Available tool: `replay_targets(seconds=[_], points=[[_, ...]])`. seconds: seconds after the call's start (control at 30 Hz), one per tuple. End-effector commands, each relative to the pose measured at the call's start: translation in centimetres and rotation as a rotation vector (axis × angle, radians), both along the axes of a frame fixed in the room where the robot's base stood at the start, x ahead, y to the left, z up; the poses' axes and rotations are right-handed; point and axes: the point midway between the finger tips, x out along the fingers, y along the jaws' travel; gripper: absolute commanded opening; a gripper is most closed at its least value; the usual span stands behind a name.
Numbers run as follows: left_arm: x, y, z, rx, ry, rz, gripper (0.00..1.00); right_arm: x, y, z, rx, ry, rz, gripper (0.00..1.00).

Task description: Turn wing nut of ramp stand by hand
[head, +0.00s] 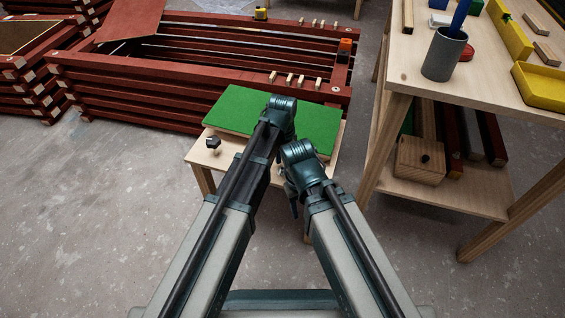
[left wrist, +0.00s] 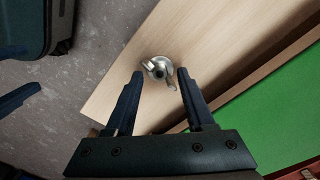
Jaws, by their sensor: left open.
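The silver wing nut (left wrist: 158,70) sits on the pale wooden top of the ramp stand (left wrist: 118,103), near a corner, in the left wrist view. One wing points left, the other to the lower right. My left gripper (left wrist: 160,76) is open, with a fingertip on either side of the nut; I cannot tell whether they touch it. The green ramp board (head: 240,108) lies on the stand (head: 200,158). A finger of my right gripper seems to show at the left wrist view's left edge.
A dark knob (head: 213,143) stands on the stand's left end. Red battens (head: 120,90) are stacked behind. A wooden workbench (head: 405,75) at right holds a grey cup (head: 444,56) and a yellow tray (head: 545,88). The floor at left is clear.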

Motion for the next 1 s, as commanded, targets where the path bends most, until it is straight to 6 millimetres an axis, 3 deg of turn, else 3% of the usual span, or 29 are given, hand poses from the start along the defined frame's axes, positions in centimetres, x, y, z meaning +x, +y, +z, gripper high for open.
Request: replay_targets(seconds=[0.7,1.0], points=[[0.0,0.0,11.0,0.000,0.000,-0.001,0.54,0.0,-0.2,11.0,-0.009,0.001,-0.004,0.50],[0.0,0.0,13.0,0.001,0.000,-0.002,0.54,-0.1,-0.1,13.0,-0.007,0.002,-0.007,0.50]])
